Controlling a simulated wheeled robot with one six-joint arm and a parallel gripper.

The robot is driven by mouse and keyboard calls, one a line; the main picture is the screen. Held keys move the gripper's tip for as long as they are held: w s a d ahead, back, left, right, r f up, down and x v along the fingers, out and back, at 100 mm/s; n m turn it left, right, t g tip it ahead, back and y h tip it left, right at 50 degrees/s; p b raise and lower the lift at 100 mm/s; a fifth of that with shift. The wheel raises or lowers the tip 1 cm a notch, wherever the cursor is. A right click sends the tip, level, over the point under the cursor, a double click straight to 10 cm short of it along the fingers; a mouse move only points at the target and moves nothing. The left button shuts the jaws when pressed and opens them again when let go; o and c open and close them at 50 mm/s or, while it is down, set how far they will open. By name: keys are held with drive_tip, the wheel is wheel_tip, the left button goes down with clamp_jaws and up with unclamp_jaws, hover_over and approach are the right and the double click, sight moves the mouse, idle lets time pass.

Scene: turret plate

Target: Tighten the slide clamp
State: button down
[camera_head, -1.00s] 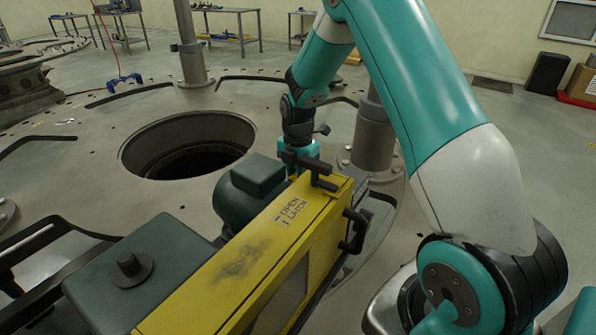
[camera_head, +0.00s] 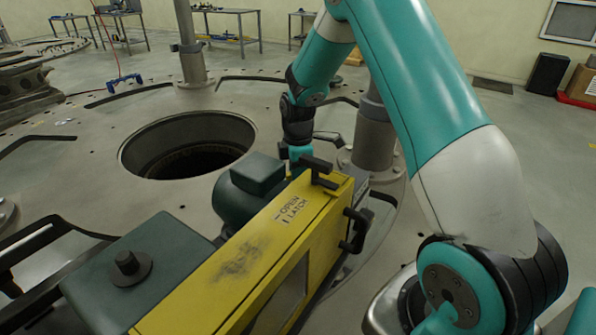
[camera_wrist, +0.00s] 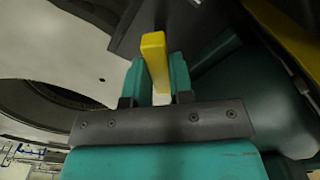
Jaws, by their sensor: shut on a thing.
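My gripper (camera_wrist: 160,82) is shut on a yellow bar (camera_wrist: 155,55), whose end stands between the two teal fingers in the wrist view. I cannot tell for sure whether this bar is the slide clamp's handle. In the head view my gripper (camera_head: 298,153) is low behind the far end of a yellow machine housing (camera_head: 250,255) marked "OPEN" and "LATCH". The housing hides the fingertips and the bar there. A black latch handle (camera_head: 319,172) stands on the housing's far end, in front of my gripper.
A dark green motor (camera_head: 250,190) sits left of the housing, close to my gripper. A large round hole (camera_head: 187,145) opens in the metal plate further left. A grey post (camera_head: 373,130) stands just right of my wrist. Black handles (camera_head: 354,230) stick out on the housing's right side.

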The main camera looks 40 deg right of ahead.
drive_tip(key=m, duration=0.4)
drive_tip(key=shift+m, duration=0.3)
drive_tip(key=shift+r+m, duration=0.1)
drive_tip(key=shift+m, duration=2.1)
drive_tip(key=c, duration=1)
unclamp_jaws()
wheel_tip(320, 180, up, 17)
drive_tip(key=b, duration=0.2)
drive_tip(key=shift+r+b, duration=0.2)
drive_tip(key=shift+b, duration=0.2)
